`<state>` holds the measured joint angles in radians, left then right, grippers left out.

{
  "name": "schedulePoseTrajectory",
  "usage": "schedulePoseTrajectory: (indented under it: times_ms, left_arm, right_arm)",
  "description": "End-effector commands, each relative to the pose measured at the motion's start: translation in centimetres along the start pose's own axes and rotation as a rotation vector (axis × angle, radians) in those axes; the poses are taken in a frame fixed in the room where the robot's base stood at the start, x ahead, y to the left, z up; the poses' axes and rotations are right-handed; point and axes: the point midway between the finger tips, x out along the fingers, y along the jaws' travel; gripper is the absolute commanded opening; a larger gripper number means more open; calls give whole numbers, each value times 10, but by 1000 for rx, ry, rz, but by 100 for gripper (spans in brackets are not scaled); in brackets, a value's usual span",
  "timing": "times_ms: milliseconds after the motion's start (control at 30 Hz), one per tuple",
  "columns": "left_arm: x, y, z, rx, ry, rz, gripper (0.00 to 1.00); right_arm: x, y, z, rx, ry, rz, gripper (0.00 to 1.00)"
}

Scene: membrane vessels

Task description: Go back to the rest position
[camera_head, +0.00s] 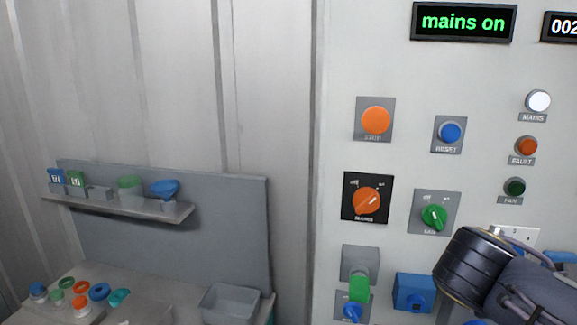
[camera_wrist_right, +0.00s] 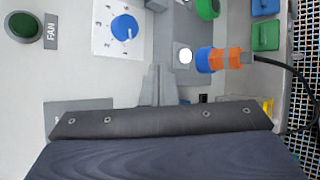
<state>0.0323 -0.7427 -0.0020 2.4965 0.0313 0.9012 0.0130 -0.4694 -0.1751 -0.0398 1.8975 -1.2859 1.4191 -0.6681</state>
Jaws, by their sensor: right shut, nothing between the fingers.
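My right arm (camera_head: 490,275) comes in from the lower right in the head view, in front of the lower right part of the control panel (camera_head: 400,60). Its fingers cannot be made out clearly there. In the right wrist view my right gripper (camera_wrist_right: 157,85) is shut and empty, its grey fingers together in front of the panel. A blue dial (camera_wrist_right: 123,27) on a white numbered plate is just left of and above the fingertips. A blue and orange connector (camera_wrist_right: 222,60) with a black cable is to their right. My left gripper is in neither view.
The panel carries an orange button (camera_head: 376,120), a blue reset button (camera_head: 450,132), an orange rotary switch (camera_head: 367,201) and a green one (camera_head: 434,216). A display (camera_head: 463,22) reads "mains on". At left are a shelf (camera_head: 120,205) with small parts and an open grey bin (camera_head: 230,304).

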Motion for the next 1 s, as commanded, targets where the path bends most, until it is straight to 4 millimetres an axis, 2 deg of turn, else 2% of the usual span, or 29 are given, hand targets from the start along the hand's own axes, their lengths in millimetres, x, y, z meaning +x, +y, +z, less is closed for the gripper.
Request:
schedulePoseTrajectory:
  times_ms: [33,100,200,300,333,400,500,600,1000]
  left_arm:
    - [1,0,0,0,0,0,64]
    - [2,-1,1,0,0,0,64]
    - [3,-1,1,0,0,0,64]
    - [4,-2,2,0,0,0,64]
    - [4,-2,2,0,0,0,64]
    - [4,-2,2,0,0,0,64]
    - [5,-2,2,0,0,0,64]
    - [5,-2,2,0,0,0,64]
    - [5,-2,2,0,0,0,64]
  right_arm:
    - [10,-39,-1,105,77,-104,0]
    - [13,-92,-13,286,192,-261,0]
    - [2,-160,-36,595,327,-501,0]
    - [-20,-206,-61,913,415,-717,0]
    - [-26,-216,-68,1001,432,-773,0]
    - [-40,-232,-82,1186,461,-886,0]
    - [-52,-242,-95,1376,482,-997,0]
    - [-59,-246,-101,1477,489,-1055,0]
    - [-60,-246,-102,1492,490,-1064,0]
